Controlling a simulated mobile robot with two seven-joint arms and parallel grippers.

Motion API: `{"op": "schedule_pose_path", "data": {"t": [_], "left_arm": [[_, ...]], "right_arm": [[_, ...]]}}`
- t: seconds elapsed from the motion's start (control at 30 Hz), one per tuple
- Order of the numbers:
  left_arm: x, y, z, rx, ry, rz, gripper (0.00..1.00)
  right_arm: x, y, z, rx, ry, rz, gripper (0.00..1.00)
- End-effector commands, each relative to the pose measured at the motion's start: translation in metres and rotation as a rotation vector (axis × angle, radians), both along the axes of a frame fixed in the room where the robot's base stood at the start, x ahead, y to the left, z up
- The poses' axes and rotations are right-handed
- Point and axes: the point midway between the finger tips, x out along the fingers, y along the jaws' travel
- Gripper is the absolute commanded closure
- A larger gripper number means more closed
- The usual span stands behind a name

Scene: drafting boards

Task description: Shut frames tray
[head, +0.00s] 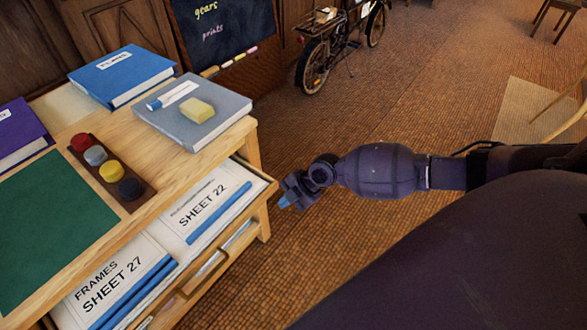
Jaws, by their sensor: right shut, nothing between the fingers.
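The frames tray (264,189) is a wooden drawer pulled out from the desk. In it lie a sheet marked FRAMES SHEET 27 (107,285), a sheet marked SHEET 22 (203,207) and blue rods (219,212). My right gripper (287,203) is shut and empty, with blue fingertips. In the picture it is just right of the tray's right front corner, apart from it. A handle (203,273) shows at the tray's front side; I cannot tell whether it belongs to this tray or one below. My left gripper is not in view.
The desk top holds a blue book (122,72), a grey book (192,112) with a yellow block (197,110), a purple book (20,135), a rack of coloured knobs (108,172) and a green mat (55,220). A bicycle (325,50) stands behind.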

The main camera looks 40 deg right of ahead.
Motion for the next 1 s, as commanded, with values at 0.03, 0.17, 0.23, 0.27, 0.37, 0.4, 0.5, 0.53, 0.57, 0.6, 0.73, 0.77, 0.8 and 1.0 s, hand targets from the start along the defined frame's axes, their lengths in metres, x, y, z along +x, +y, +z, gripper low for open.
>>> {"op": "schedule_pose_path", "data": {"t": [0.03, 0.17, 0.23, 0.27, 0.37, 0.4, 0.5, 0.53, 0.57, 0.6, 0.73, 0.77, 0.8, 1.0], "left_arm": [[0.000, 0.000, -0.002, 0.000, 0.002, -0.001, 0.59], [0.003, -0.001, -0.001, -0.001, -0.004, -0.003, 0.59], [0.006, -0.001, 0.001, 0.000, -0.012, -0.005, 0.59], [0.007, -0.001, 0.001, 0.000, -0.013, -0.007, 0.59], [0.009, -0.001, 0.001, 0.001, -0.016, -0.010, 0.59], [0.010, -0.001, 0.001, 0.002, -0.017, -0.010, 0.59], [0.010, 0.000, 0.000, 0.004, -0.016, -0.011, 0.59], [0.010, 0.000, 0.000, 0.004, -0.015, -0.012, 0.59], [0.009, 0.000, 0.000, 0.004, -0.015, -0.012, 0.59], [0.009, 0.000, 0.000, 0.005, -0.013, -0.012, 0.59], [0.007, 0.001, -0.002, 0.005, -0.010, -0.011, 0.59], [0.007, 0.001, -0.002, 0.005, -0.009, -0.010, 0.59], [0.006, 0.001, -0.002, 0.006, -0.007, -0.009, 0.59], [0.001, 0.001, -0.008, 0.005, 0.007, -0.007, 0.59]], "right_arm": [[0.003, 0.006, -0.010, 0.001, 0.004, 0.000, 1.00], [0.009, 0.017, -0.028, 0.000, 0.005, 0.001, 1.00], [0.022, 0.019, -0.025, -0.001, -0.002, 0.001, 1.00], [0.026, 0.020, -0.024, -0.001, -0.002, 0.001, 1.00], [0.036, 0.024, -0.024, 0.000, 0.001, 0.000, 1.00], [0.039, 0.025, -0.024, 0.000, 0.001, 0.000, 1.00], [0.045, 0.026, -0.024, -0.002, 0.001, 0.001, 1.00], [0.046, 0.026, -0.024, -0.001, 0.002, 0.000, 1.00], [0.046, 0.027, -0.024, -0.001, 0.002, 0.000, 1.00], [0.047, 0.027, -0.024, -0.002, 0.001, 0.001, 1.00], [0.048, 0.027, -0.024, -0.002, 0.001, 0.001, 1.00], [0.048, 0.027, -0.024, -0.002, 0.001, 0.001, 1.00], [0.048, 0.027, -0.024, -0.002, 0.000, 0.001, 1.00], [0.051, 0.028, -0.025, -0.001, 0.001, 0.002, 1.00]]}}
